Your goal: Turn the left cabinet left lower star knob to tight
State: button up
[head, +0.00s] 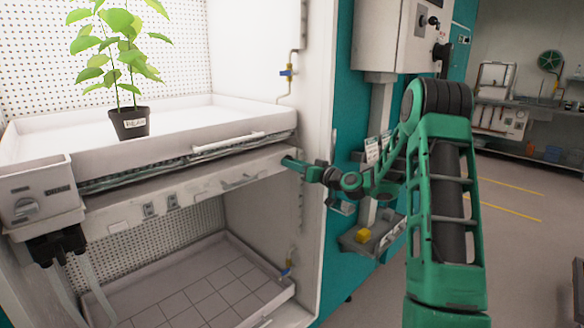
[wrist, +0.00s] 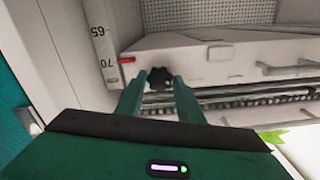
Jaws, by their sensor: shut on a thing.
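The black star knob (wrist: 160,75) shows in the wrist view on the end of the pale shelf beam (wrist: 215,62). My gripper (wrist: 159,82) has its two green fingers on either side of the knob and is shut on it. In the head view my gripper (head: 287,162) reaches to the right end of the shelf's front beam (head: 190,185), beside the cabinet's right inner wall. The knob is hidden there behind the gripper. The knob's tightness cannot be told from the picture.
A red pointer (wrist: 127,60) sits beside a numbered scale (wrist: 103,45), near 70. A potted plant (head: 129,123) stands on the shelf tray (head: 60,140). The cabinet's right door post (head: 325,130) is close to my arm.

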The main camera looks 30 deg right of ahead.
jog(key=shift+d+m, duration=0.2)
jog(key=shift+m, duration=7.4)
jog(key=o, duration=0.9)
jog(key=shift+o, duration=0.8)
jog(key=shift+a, duration=0.1)
